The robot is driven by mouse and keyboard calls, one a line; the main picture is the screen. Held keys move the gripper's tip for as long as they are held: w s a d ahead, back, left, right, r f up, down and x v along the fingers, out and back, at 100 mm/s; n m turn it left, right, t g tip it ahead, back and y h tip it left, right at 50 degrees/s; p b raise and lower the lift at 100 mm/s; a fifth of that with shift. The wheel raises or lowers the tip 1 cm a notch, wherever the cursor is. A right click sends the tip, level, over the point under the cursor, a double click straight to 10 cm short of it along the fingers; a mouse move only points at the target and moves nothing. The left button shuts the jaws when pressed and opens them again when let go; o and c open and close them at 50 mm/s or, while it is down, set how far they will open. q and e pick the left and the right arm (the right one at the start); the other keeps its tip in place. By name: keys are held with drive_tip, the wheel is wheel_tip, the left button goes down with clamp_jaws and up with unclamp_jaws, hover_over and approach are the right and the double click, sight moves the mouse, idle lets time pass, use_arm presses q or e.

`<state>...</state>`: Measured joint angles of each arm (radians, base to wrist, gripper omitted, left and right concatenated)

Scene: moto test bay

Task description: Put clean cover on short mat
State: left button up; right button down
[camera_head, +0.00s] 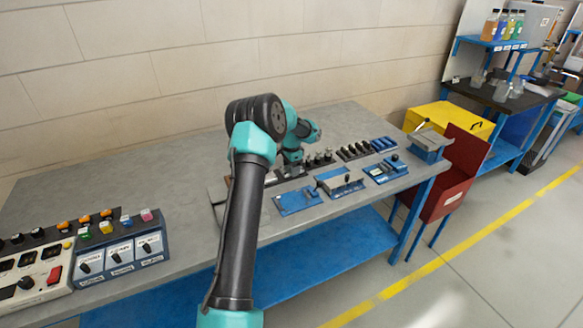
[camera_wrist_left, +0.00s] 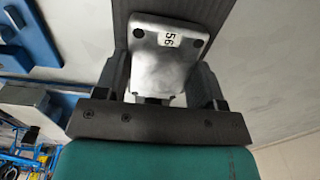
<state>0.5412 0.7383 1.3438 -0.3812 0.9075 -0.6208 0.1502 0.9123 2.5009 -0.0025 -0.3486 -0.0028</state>
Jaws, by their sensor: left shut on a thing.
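My left gripper (camera_wrist_left: 160,72) is shut on a silver metal cover (camera_wrist_left: 165,55) in the left wrist view. The cover has a white label reading 56 and dark holes near its corners. A dark strip (camera_wrist_left: 150,9) shows behind the cover, above the grey worktop; I cannot tell whether it is the short mat or whether the cover touches it. In the head view my left arm reaches over the bench, and its gripper (camera_head: 291,171) is small and partly hidden, low near the dark parts row. My right gripper is not in view.
The grey bench (camera_head: 180,165) holds blue fixtures (camera_head: 298,200) along its front and dark racks (camera_head: 355,151) behind. Control boxes (camera_head: 120,250) stand at the left. A yellow bin (camera_head: 450,118) and a red panel (camera_head: 455,165) stand beyond the right end. The bench's back left is clear.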

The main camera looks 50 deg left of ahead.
use_arm(q)
drive_tip(key=shift+f, duration=0.1)
drive_tip(key=o, duration=1)
wheel_tip(320, 180, up, 12)
idle(0.6)
